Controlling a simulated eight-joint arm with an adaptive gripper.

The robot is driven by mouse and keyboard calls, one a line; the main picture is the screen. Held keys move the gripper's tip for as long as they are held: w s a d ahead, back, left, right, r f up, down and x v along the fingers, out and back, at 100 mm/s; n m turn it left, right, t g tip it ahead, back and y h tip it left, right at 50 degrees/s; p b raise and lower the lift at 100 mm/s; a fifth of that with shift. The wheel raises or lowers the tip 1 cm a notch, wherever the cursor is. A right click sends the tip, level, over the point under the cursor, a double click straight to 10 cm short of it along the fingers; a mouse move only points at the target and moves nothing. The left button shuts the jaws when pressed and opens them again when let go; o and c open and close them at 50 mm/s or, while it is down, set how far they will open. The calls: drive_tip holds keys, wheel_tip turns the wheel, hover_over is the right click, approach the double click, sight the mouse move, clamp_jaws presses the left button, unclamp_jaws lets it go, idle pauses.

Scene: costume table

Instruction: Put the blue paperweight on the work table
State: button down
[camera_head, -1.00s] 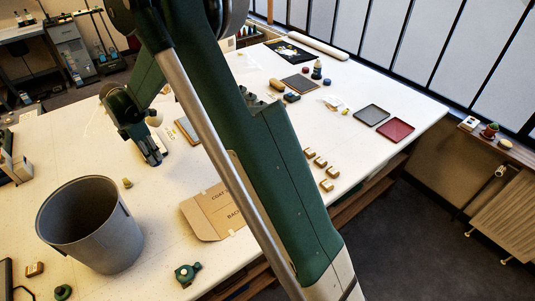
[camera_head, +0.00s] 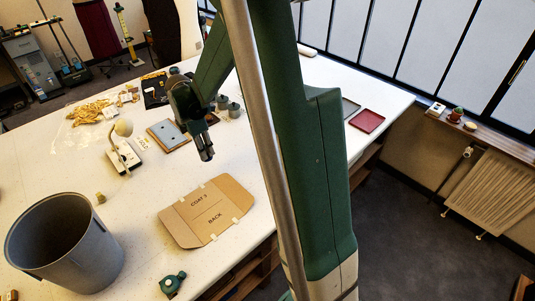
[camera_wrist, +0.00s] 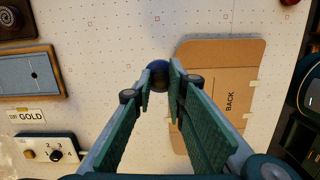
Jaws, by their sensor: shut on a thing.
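A dark blue round thing, likely the blue paperweight (camera_wrist: 158,78), sits between the fingertips in the wrist view. My gripper (camera_wrist: 160,90) is shut on it. In the head view my gripper (camera_head: 206,153) points down over the white work table (camera_head: 140,215), behind the cardboard pattern. The paperweight cannot be made out there. The wrist view shows the speckled table top (camera_wrist: 110,70) below the paperweight. How high it is held I cannot tell.
The cardboard pattern (camera_head: 207,212) lies flat near the front edge. A grey bin (camera_head: 65,245), a small green device (camera_head: 172,284), a lamp (camera_head: 122,130) and a blue-grey board (camera_head: 168,134) are around. My arm hides much of the table's right side. Bare table lies left of the cardboard.

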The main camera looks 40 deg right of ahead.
drive_tip(key=s+d+m, duration=0.1)
drive_tip(key=s+d, duration=0.6)
drive_tip(key=s, duration=0.4)
drive_tip(key=s+d+f+m, duration=0.1)
drive_tip(key=s+d, duration=0.7)
drive_tip(key=s, duration=0.2)
drive_tip(key=shift+s+d+m, duration=0.15)
drive_tip(key=shift+s+m, duration=0.25)
drive_tip(key=shift+f, duration=0.15)
drive_tip(key=shift+f, duration=2.8)
drive_tip(key=shift+f, duration=0.15)
drive_tip(key=shift+f, duration=1.95)
drive_tip(key=shift+f+b, duration=0.15)
drive_tip(key=shift+b, duration=0.15)
